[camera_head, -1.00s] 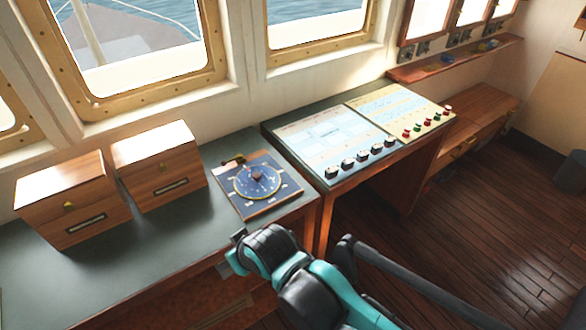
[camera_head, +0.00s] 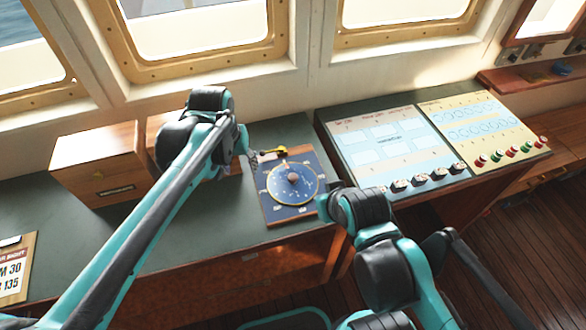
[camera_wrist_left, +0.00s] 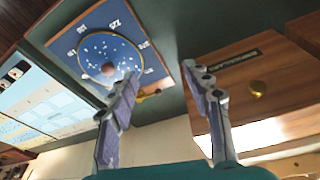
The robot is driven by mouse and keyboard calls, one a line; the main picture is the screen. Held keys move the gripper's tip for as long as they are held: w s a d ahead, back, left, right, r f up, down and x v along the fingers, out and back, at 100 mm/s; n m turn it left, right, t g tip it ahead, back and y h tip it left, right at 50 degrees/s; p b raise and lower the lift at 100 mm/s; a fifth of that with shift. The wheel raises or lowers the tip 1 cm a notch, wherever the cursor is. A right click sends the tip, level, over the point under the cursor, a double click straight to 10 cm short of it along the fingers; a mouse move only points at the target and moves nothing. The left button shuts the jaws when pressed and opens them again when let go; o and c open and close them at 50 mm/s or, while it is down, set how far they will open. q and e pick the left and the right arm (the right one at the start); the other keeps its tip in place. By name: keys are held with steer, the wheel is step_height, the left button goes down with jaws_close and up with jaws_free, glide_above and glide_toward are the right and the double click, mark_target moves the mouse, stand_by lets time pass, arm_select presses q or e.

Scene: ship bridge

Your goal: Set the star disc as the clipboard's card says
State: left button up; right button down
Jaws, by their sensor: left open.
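The star disc (camera_head: 302,191), dark blue with white dots and a brown centre knob (camera_head: 293,177), sits on a blue board (camera_head: 275,213) on the dark green desk. The disc also shows in the left wrist view (camera_wrist_left: 125,55). A yellow piece (camera_head: 281,150) is at the board's far edge. The clipboard (camera_head: 14,268) is cut off at the left edge; its card reads partly "NIGHT", "M 30", "R 135". My left gripper (camera_head: 254,156) is open and empty, just left of the board's far corner. My right arm ends near the board's right edge (camera_head: 328,204); its fingers are not clear.
Two wooden drawer boxes stand left of the board; the nearer-left one (camera_head: 98,172) is partly clear, the other (camera_head: 170,128) is mostly behind my left arm. A sloped panel (camera_head: 385,145) with knobs stands to the right.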

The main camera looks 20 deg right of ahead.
arm_select(q)
steer(key=w+d+f+m+g, duration=0.1)
steer(key=w+d+f, duration=0.15)
steer(key=d, duration=0.65)
steer(key=g+p, duration=0.1)
steer(key=p, duration=0.1)
glide_above(292, 176)
step_height(292, 176, down, 3)
steer(key=shift+a+r+y, duration=0.15)
steer(key=shift+r+y, duration=0.05)
steer(key=shift+y, duration=0.2)
steer(key=shift+m, duration=0.3)
steer(key=f, duration=0.2)
steer(key=f+b, duration=0.1)
steer(key=f, duration=0.1)
steer(key=f+b, duration=0.1)
steer(key=f, duration=0.2)
steer(key=shift+d, duration=0.3)
steer(key=shift+s+f, duration=0.1)
steer(key=shift+f, duration=0.5)
steer(key=shift+a, duration=0.1)
jaws_close()
